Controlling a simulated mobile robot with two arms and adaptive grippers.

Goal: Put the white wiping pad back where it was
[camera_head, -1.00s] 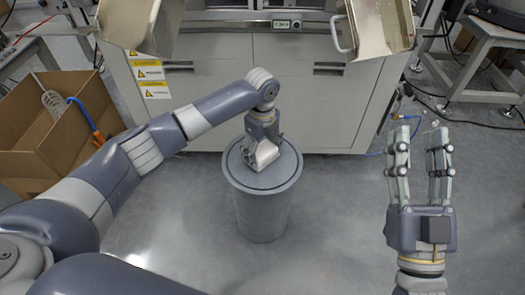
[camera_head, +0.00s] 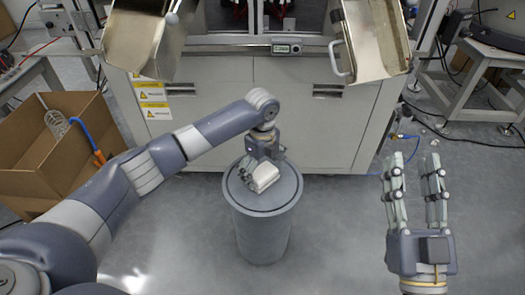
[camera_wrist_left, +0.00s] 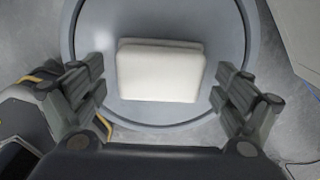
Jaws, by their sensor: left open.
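The white wiping pad (camera_head: 265,177) lies on the flat round top of the grey cylindrical stand (camera_head: 263,232). It also shows in the left wrist view (camera_wrist_left: 160,72), with the stand's top (camera_wrist_left: 225,35) around it. My left gripper (camera_head: 258,176) is over the stand, close to the pad. In the left wrist view its fingers (camera_wrist_left: 160,84) are spread wide on both sides of the pad, with gaps to it. My right gripper (camera_head: 414,190) is open and empty at the right, above the floor, its fingers apart and pointing away from me.
A machine cabinet (camera_head: 230,115) stands behind the stand, with two metal chutes (camera_head: 150,35) (camera_head: 372,35) above. A metal table (camera_head: 485,60) is at the back right. Floor around the stand is clear.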

